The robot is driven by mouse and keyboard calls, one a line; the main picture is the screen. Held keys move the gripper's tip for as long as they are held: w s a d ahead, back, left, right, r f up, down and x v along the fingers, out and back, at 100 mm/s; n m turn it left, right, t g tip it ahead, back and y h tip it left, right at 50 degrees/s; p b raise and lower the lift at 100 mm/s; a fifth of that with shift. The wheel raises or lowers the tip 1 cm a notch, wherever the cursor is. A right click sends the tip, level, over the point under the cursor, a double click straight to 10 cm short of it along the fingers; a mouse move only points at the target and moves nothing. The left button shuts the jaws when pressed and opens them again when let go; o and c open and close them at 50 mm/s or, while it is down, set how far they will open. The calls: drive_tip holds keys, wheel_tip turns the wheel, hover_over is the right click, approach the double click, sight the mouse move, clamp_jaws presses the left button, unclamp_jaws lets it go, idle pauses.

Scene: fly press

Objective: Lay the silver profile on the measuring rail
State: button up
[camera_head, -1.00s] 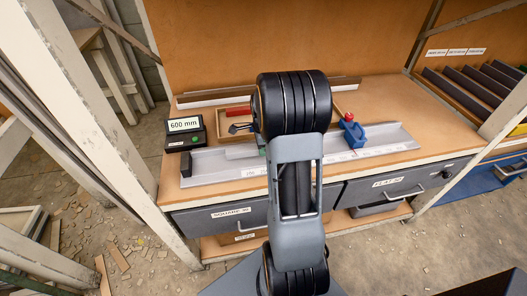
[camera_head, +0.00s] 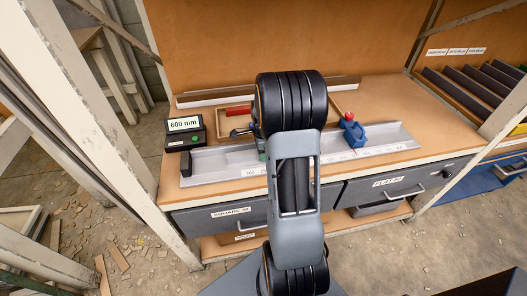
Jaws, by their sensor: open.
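The silver profile (camera_head: 210,101) lies lengthwise at the back of the bench, in front of a brown profile (camera_head: 345,79); my arm hides its middle. The measuring rail (camera_head: 215,163) is a long grey channel along the bench front, with a dark end block at its left and a scale strip. My gripper (camera_head: 241,132) is mostly hidden behind my arm; a dark part shows left of it, above the area between tray and rail. It is open and apart from the silver profile.
A display (camera_head: 185,133) reading 600 mm stands left of the rail. A wooden tray (camera_head: 207,124) with a red-handled item lies behind the rail. Dark profiles (camera_head: 463,88) fill a rack at right.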

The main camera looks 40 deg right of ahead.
wheel_tip(320, 180, up, 12)
drive_tip(key=s+a+r+n+t, duration=0.1)
drive_tip(key=s+a+n, duration=0.5)
drive_tip(key=a+n, duration=0.4)
drive_tip(key=s+a+r+n+t, duration=0.1)
drive_tip(key=s+a+n+t, duration=0.1)
drive_tip(key=s+a+n, duration=0.4)
drive_tip(key=shift+s+a+r+n, duration=0.25)
drive_tip(key=shift+a+n, duration=2.2)
drive_tip(key=shift+n, duration=1.25)
